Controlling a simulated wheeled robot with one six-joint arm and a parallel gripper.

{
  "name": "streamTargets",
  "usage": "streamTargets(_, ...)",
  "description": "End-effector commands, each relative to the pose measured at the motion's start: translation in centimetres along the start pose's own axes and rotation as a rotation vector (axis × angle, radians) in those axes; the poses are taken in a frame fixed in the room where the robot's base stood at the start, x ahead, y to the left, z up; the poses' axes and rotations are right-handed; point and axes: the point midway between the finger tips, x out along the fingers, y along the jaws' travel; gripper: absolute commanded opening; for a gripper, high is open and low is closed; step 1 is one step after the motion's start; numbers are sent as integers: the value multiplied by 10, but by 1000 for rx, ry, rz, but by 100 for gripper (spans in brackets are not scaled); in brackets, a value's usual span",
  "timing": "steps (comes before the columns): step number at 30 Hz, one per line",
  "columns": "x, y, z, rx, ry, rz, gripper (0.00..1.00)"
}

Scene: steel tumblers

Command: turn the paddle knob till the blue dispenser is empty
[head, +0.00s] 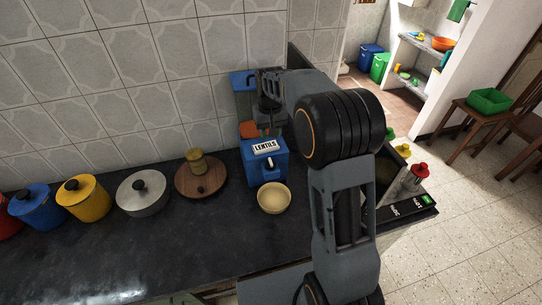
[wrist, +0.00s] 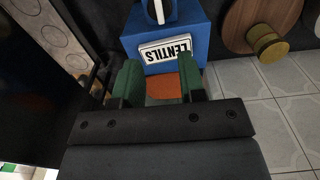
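A black-and-white paddle knob (head: 268,165) sits on the front below the label, partly cut off in the wrist view (wrist: 157,10). A cream bowl (head: 273,199) stands in front of the dispenser; its inside looks empty. My gripper (wrist: 160,78) is above and behind the dispenser, its green fingers apart. An orange surface (wrist: 163,88) shows between them; whether they touch it is unclear. The dispenser's fill level is hidden.
A round wooden board (head: 190,186) with a yellowish cylinder (head: 197,161) stands left of the dispenser. Grey (head: 143,201), yellow (head: 82,207) and blue (head: 36,215) lidded pots follow further left. Coloured-top bottles (head: 419,171) stand right of my arm. The front-left counter is clear.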

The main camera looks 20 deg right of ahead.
Motion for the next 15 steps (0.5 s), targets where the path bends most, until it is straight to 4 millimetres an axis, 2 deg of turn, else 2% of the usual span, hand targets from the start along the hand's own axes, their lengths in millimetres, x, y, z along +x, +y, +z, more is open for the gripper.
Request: streamTargets(15,92,1,1,1,-3,0,37)
